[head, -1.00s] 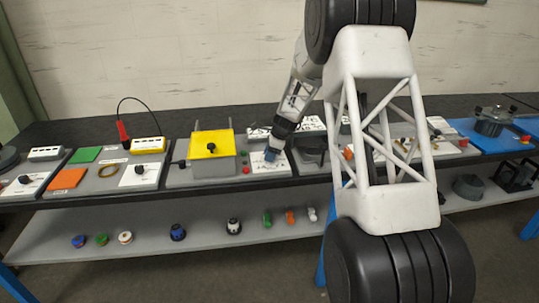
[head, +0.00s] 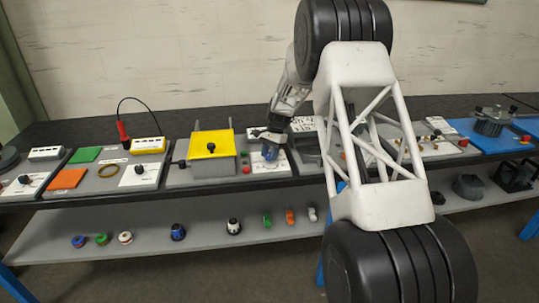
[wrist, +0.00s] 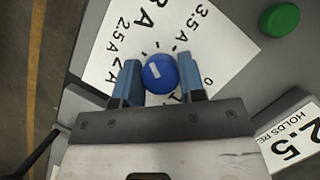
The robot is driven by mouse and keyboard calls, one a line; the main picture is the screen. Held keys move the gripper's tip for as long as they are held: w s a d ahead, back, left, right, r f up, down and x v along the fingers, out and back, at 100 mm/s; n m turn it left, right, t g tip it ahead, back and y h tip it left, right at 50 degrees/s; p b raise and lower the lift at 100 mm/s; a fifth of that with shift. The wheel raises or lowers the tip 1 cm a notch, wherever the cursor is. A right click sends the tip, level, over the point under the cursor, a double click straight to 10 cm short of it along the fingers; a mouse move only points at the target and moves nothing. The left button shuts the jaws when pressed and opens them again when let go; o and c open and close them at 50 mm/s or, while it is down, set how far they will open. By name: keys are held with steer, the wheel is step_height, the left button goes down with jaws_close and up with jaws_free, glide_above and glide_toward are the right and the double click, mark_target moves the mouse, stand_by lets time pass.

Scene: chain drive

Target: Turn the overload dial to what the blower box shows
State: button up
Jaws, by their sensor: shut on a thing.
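The overload dial is a round blue knob (wrist: 160,74) with a short white mark on a white plate (wrist: 98,78). The plate carries labels such as 2A, 2.5A, 3A and 3.5A. My gripper (wrist: 160,82) has its two blue fingers on either side of the knob, shut on it. The white mark lies toward the upper left of the knob in the wrist view; I cannot tell which label it meets. In the head view my gripper (head: 270,150) is over the white plate (head: 265,168). A white card (wrist: 290,138) reads "HOLDS RE…" and 2.5, partly cut off; I cannot tell whether it belongs to the blower box.
A green button (wrist: 279,19) is beside the plate. A yellow-topped box (head: 210,145) with a black knob stands left of my gripper. More panels line the bench on both sides. Several knobs and small parts sit on the lower shelf (head: 150,250).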

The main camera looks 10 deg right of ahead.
steer(key=n+h, duration=0.1)
steer(key=n, duration=0.2)
steer(key=n+g+h, duration=0.1)
steer(key=n, duration=0.2)
stand_by(0.4)
steer(key=o, duration=0.9)
steer(key=shift+o, duration=0.2)
steer(key=v, duration=0.7)
steer(key=shift+w+r, duration=0.25)
steer(key=shift+r, duration=0.1)
